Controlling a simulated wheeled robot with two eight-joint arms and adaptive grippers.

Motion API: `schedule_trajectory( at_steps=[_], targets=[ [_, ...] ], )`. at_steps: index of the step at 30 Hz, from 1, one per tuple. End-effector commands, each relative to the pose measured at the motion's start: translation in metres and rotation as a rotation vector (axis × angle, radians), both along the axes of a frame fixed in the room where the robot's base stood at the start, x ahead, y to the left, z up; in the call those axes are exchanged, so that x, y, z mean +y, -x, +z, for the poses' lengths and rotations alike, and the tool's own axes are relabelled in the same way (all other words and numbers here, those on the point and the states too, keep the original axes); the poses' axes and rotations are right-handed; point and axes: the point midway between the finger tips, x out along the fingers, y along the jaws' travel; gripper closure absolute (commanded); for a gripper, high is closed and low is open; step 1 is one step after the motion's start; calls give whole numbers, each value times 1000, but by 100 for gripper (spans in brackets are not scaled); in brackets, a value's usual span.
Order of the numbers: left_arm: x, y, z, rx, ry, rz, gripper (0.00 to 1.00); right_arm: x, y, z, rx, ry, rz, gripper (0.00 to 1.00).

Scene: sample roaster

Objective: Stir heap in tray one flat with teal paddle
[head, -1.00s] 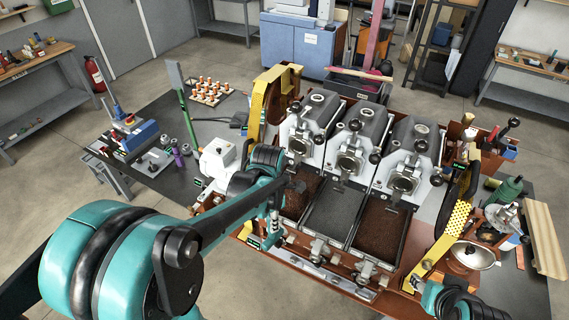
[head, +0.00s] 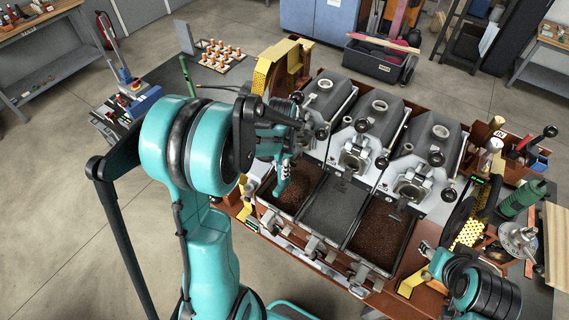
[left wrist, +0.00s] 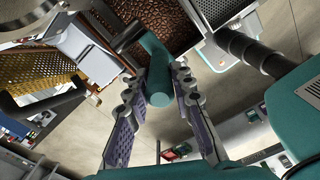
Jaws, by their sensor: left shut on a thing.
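My left gripper (head: 284,138) is shut on the teal paddle (head: 283,174) over the leftmost tray (head: 262,204). In the left wrist view, the paddle's thick teal handle (left wrist: 158,75) sits between the two fingers of my left gripper (left wrist: 160,85). The paddle points down to the dark brown beans (head: 298,188) in that tray; whether its tip touches them is unclear. Beans also show in the left wrist view (left wrist: 150,18). The gripper and paddle hide part of the tray. My right gripper (head: 432,262) is at the lower right, its fingers unclear.
The middle tray (head: 334,207) looks grey and bare. The right tray (head: 380,233) holds brown beans. Grey roaster units stand just behind the trays, close to my left gripper. A yellow bracket (head: 275,66) rises at the back left. A perforated yellow part (head: 468,232) is at the right.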

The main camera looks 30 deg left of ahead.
Motion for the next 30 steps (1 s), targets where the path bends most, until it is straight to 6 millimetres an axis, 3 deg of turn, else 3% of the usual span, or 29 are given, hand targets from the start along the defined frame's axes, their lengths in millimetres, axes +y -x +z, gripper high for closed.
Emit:
schedule_trajectory(
  at_steps=[11, 30],
  targets=[
    [0, 0, -2, 0, 0, -1, 100, 0, 0, -7, 0, 0, 0, 60],
    [0, 0, -65, 0, 0, -1, 100, 0, 0, -68, 0, 0, 0, 60]
  ],
)
